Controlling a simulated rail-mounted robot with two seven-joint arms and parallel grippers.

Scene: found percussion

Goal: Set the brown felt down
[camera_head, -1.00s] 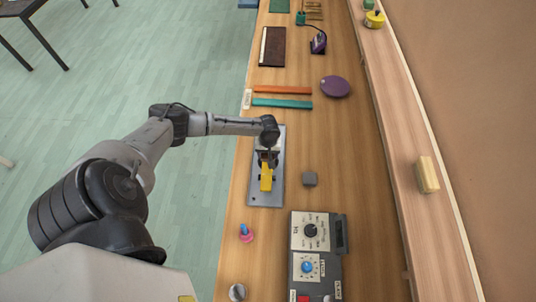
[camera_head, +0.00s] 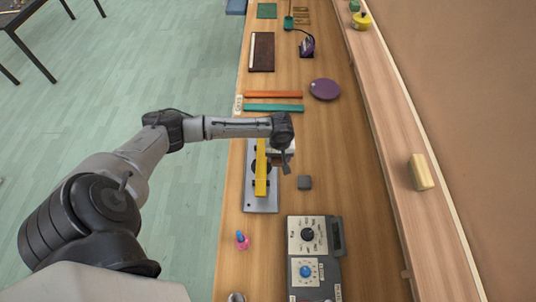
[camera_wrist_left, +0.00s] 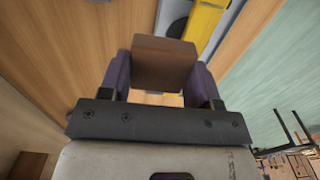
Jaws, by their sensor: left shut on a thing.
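The brown felt, a small block (camera_wrist_left: 165,65), sits between the purple fingertips of my left gripper (camera_wrist_left: 163,85) in the left wrist view. The gripper is shut on it. In the head view my left gripper (camera_head: 285,160) hangs over the right side of a grey metal plate that carries a yellow bar (camera_head: 261,170). The felt is hard to make out there, hidden by the gripper. The yellow bar also shows beyond the felt in the left wrist view (camera_wrist_left: 205,22). My right gripper is not in view.
A grey control box (camera_head: 335,240) stands nearer. Orange (camera_head: 273,94) and teal (camera_head: 273,108) bars and a purple disc (camera_head: 324,89) lie beyond. Bare wood lies right of the gripper.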

